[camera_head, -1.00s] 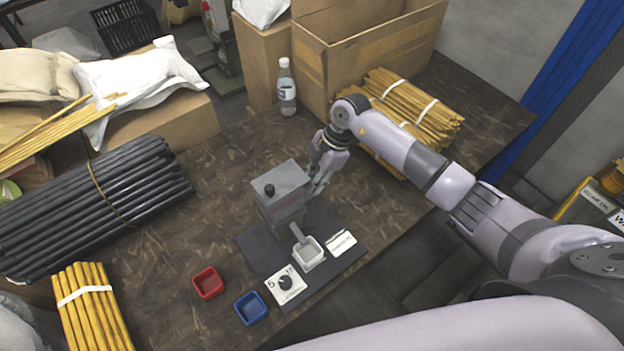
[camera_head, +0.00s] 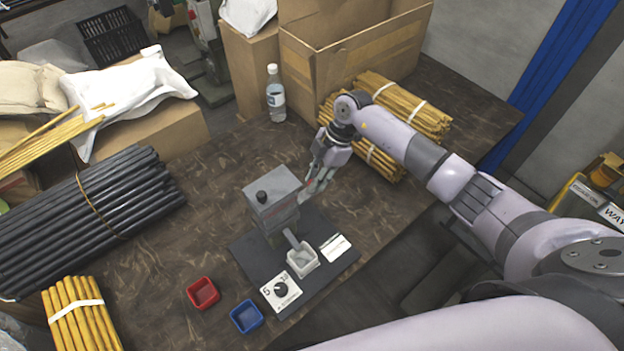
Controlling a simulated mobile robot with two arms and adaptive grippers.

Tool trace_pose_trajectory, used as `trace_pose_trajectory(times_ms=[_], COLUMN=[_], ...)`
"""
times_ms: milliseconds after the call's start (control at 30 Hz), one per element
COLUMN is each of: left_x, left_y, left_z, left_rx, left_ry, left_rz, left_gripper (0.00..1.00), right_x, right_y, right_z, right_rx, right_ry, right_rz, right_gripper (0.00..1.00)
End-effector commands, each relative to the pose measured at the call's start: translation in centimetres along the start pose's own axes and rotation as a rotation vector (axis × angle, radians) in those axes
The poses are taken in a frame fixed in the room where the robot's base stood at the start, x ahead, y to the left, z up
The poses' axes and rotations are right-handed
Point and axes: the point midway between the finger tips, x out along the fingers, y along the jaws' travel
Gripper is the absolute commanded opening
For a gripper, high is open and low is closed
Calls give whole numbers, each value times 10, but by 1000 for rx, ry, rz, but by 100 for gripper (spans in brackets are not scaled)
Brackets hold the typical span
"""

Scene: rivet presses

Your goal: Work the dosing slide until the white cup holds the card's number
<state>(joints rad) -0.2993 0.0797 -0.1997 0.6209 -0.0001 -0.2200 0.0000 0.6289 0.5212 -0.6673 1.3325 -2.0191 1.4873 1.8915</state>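The grey dispenser (camera_head: 274,204) with a black knob on top stands on a dark mat (camera_head: 253,258). A grey chute leads from its front down to the white cup (camera_head: 302,260), whose contents are too small to make out. A white card (camera_head: 335,247) lies right of the cup; its writing is unreadable. A white dial plate (camera_head: 281,292) with a black knob lies in front. My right gripper (camera_head: 316,181) is at the dispenser's right side, its fingers apart, beside a small grey part that sticks out there, probably the slide. Contact is unclear. My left gripper is out of view.
A red tray (camera_head: 203,293) and a blue tray (camera_head: 246,317) sit left of the mat. A bottle (camera_head: 276,94), a cardboard box (camera_head: 355,60) and yellow rod bundles (camera_head: 403,107) stand behind. Black rods (camera_head: 90,220) lie at left.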

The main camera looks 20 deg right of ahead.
Motion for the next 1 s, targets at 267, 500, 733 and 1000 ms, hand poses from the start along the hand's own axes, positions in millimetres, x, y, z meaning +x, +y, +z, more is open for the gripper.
trace_pose_trajectory(times_ms=[267, 500, 733, 1000], left_x=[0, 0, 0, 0], left_y=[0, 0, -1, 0], left_z=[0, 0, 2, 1], left_rx=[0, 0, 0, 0], left_ry=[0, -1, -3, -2], left_rz=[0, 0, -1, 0], left_gripper=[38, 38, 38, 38], right_x=[-2, -1, -16, -73], right_y=[2, 1, 2, 2], right_z=[2, 1, 2, 1], right_rx=[2, 1, 0, 0], right_ry=[-3, -1, -3, -4], right_rz=[5, 4, 7, 8], right_gripper=[38, 39, 39, 39])
